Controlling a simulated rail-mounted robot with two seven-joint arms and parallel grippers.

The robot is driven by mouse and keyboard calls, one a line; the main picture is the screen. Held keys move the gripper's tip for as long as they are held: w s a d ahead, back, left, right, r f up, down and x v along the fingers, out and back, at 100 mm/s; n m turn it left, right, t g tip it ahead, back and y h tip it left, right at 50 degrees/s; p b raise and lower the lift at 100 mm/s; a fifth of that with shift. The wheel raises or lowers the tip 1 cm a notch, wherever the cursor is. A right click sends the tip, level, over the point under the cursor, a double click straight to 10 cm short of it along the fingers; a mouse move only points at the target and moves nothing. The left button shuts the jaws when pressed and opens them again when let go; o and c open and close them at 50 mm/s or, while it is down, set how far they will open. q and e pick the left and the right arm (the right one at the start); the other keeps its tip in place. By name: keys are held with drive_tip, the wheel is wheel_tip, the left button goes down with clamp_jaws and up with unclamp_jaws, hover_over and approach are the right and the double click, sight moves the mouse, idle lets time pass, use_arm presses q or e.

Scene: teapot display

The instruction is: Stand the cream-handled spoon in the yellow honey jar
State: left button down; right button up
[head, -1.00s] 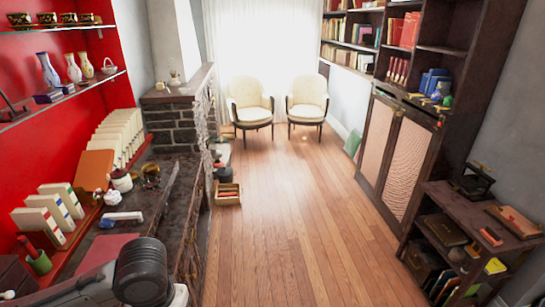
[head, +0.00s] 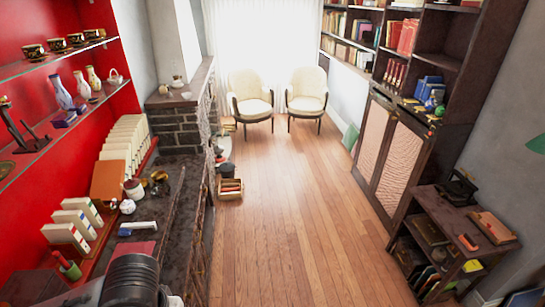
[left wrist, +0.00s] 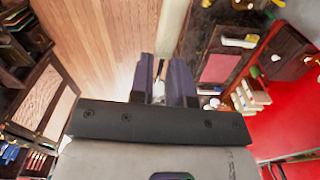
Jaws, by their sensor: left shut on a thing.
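My left gripper (left wrist: 162,66) shows in the left wrist view with its two dark fingers close together. A small, thin, dark thing lies between the fingertips; I cannot tell whether it is the cream-handled spoon. A cream strip (left wrist: 174,28) runs up behind the fingers; I cannot tell what it is. In the head view my left arm covers the lower left corner, and its gripper cannot be made out. I cannot make out a yellow honey jar for certain. A brown-and-cream jar (head: 133,188) stands on the dark counter. My right gripper is not in view.
The dark counter (head: 175,215) also bears a white pot (head: 127,207), a blue-and-white thing (head: 138,227), and a green pot (head: 70,269) with a red-handled thing in it. Glass shelves hang above.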

use_arm(q)
drive_tip(key=shift+s+r+p, duration=0.2)
drive_tip(key=shift+r+p, duration=0.15)
drive_tip(key=shift+r, duration=0.3)
drive_tip(key=shift+f, duration=0.1)
